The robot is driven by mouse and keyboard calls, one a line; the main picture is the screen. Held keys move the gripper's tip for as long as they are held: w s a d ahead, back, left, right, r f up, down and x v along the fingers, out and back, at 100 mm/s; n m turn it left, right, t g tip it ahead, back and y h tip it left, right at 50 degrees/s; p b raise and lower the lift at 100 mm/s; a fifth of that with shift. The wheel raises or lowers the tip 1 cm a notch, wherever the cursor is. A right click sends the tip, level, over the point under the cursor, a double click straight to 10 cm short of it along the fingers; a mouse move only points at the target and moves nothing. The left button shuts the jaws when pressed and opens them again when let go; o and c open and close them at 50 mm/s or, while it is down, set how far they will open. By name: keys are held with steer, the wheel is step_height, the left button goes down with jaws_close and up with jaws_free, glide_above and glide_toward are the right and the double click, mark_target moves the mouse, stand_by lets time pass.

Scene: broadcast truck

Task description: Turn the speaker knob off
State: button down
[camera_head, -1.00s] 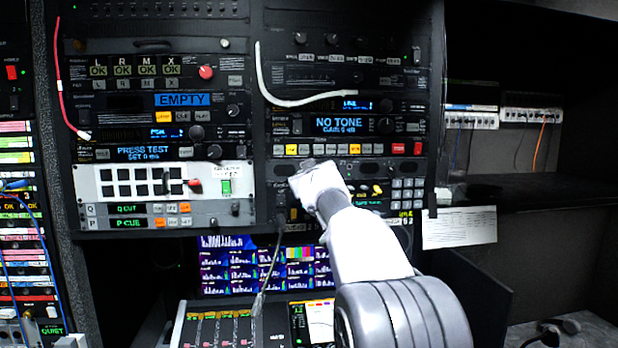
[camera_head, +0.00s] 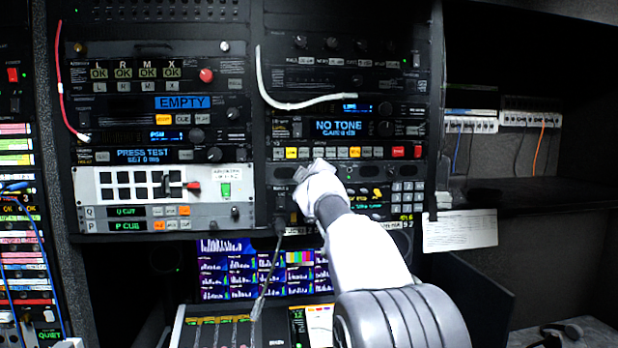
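My gripper (camera_head: 308,172) is at the right-hand equipment rack, just below the row of white, yellow and red buttons. My white arm reaches up to it from the lower right. The gripper covers part of the panel behind it, and its fingers are too small and turned away to show whether they are open. I cannot pick out which knob is the speaker knob. Dark round knobs show at the right of the NO TONE unit (camera_head: 386,126) and on the PRESS TEST unit (camera_head: 214,154). Any knob directly behind the gripper is hidden.
A white cable (camera_head: 300,103) loops across the right rack above my gripper. A dark cable (camera_head: 268,262) hangs below it to the mixing desk (camera_head: 212,330). A keypad (camera_head: 407,191) is to the right. A monitor (camera_head: 225,272) sits under the rack.

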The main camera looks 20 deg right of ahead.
steer(key=shift+r, duration=0.1)
stand_by(0.3)
steer(key=c, duration=1.1)
jaws_free()
steer(key=shift+c, duration=0.2)
steer(key=b+v, duration=0.7)
steer(key=v, duration=1)
steer(key=shift+s+b, duration=0.2)
steer(key=shift+b, duration=0.15)
